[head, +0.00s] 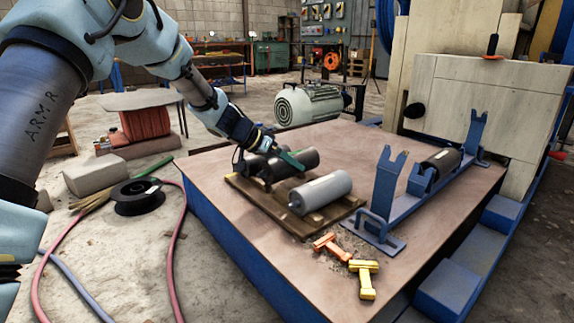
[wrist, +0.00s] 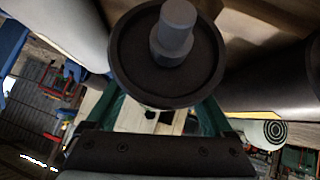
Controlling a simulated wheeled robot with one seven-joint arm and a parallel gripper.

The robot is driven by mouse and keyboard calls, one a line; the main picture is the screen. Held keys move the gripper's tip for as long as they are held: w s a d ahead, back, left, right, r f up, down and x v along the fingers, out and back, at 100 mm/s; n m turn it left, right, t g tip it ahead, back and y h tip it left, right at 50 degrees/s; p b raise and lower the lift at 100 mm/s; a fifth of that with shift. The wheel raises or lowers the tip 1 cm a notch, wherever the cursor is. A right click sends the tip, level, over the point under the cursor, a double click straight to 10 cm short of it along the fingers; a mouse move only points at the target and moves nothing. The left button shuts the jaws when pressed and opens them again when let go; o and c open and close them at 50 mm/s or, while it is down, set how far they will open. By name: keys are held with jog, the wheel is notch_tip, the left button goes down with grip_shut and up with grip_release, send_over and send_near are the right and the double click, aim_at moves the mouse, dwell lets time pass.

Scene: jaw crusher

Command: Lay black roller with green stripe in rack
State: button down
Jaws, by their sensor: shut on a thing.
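My gripper (head: 291,158) is shut on a black roller (head: 306,157) at the wooden pallet (head: 262,208). In the wrist view the roller's round end and grey shaft stub (wrist: 176,30) face the camera, between my green fingers (wrist: 160,112). Its stripe cannot be told apart from my green finger. I cannot tell whether it touches the pallet. The blue rack (head: 400,207) stands to the right, with forked uprights at both ends. A black roller with a pale label (head: 441,160) lies low in it; the upper forks are empty.
A grey roller (head: 325,190) lies on the pallet in front of the held one, and another dark roller (head: 253,164) lies behind. Orange (head: 331,246) and yellow (head: 365,279) pieces lie near the table's front edge. The brown tabletop (head: 350,140) behind the rack is clear.

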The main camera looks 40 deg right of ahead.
jog(key=shift+f+b, duration=1.4)
jog(key=shift+b, duration=0.45)
grip_release()
jog(key=shift+f, duration=0.1)
jog(key=p+v, duration=0.3)
jog(key=v, duration=0.6)
jog(key=shift+w+a+r+p, duration=0.1)
jog(key=shift+r+p, duration=0.25)
jog(key=shift+p, duration=0.05)
jog(key=shift+w+a+r, duration=0.1)
jog(key=shift+a+r, duration=0.25)
jog(key=shift+a, duration=0.2)
